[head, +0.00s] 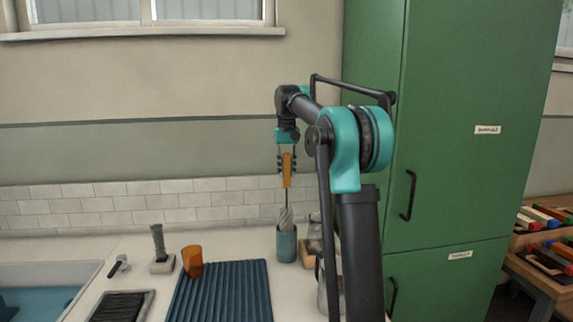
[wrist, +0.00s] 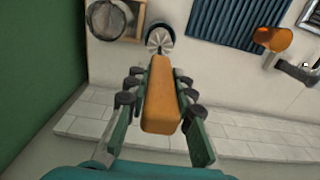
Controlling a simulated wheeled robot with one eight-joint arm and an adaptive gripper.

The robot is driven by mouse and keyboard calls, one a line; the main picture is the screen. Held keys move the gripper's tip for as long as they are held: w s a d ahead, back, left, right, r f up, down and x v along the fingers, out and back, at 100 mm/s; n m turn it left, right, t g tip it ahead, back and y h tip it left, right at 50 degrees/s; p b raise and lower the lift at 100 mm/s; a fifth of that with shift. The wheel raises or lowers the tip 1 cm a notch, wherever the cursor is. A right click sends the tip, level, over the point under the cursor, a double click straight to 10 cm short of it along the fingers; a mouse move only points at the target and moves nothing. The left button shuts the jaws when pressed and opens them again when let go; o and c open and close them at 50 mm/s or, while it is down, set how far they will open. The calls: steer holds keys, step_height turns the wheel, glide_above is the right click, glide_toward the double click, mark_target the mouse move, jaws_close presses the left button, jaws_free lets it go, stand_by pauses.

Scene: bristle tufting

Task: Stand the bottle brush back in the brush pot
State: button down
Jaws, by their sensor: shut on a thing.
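The bottle brush has an orange handle (head: 287,171), a thin dark stem and a pale bristle head (head: 285,218). My gripper (head: 287,163) is shut on the handle and holds the brush upright, bristles down. The blue-grey brush pot (head: 287,246) stands on the counter straight below. The bristle head is at the pot's mouth, its lower end seemingly inside the rim; how deep is hidden. In the wrist view the orange handle (wrist: 161,97) lies between the fingers, and the bristles (wrist: 159,40) overlap the pot's opening.
A wooden holder with a jar (head: 315,247) stands close right of the pot. A blue ribbed mat (head: 222,292), an orange cup (head: 192,262), a tap (head: 160,250) and a sink (head: 40,280) are left. A tiled wall is behind; a green cabinet (head: 465,110) is right.

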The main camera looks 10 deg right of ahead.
mark_target(287, 188)
steer(key=shift+f, duration=4.25)
steer(key=shift+f, duration=0.55)
steer(key=c, duration=1.2)
jaws_free()
steer(key=shift+r, duration=4)
